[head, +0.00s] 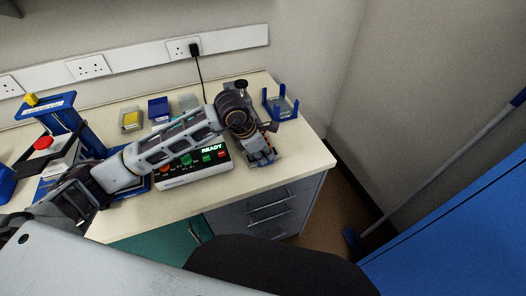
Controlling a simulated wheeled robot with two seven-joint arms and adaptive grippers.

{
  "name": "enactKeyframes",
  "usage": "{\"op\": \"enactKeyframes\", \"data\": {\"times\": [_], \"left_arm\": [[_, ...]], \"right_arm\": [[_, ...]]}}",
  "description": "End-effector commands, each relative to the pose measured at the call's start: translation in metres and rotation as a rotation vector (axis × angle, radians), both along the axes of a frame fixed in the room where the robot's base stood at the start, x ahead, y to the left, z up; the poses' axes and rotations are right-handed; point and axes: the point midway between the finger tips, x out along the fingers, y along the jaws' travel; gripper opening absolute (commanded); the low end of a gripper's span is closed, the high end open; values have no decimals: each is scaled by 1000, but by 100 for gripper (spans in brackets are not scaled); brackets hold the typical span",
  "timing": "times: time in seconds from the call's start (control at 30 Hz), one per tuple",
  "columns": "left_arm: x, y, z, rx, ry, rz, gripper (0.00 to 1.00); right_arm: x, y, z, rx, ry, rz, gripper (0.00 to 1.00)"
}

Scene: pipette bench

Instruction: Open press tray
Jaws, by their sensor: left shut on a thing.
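My left arm reaches in from the left across the bench, and its gripper (263,150) points down at the right part of the bench. It is shut at a small grey press (241,85) with a black knob on top. The press is mostly hidden behind my wrist. The grey press tray (266,161) shows low around the fingertips, and the gripper is shut on it. The exact contact is too small to see. How far the tray is out cannot be told. My right gripper is not in view.
A control box reading READY (195,171) lies left of the gripper, partly under my arm. A blue open-topped holder (281,106) stands to the right. A blue stand (55,110), a yellow box (131,120) and a blue box (158,108) are farther left. The bench's right corner is clear.

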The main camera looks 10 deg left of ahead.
Motion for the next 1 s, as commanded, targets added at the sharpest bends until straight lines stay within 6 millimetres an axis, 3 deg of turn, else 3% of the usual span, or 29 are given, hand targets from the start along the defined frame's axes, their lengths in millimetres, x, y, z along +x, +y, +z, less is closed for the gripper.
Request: {"op": "enactKeyframes", "data": {"times": [0.13,0.17,0.23,0.67,1.0], "left_arm": [[1,0,1,-1,-2,0,0],[1,0,1,-1,-3,1,11],[1,0,1,-1,-3,1,18],[1,0,4,0,-1,0,18],[2,0,35,-1,-4,1,18]], "right_arm": [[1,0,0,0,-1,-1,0],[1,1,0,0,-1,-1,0],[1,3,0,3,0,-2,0],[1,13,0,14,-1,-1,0],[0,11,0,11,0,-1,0]]}}
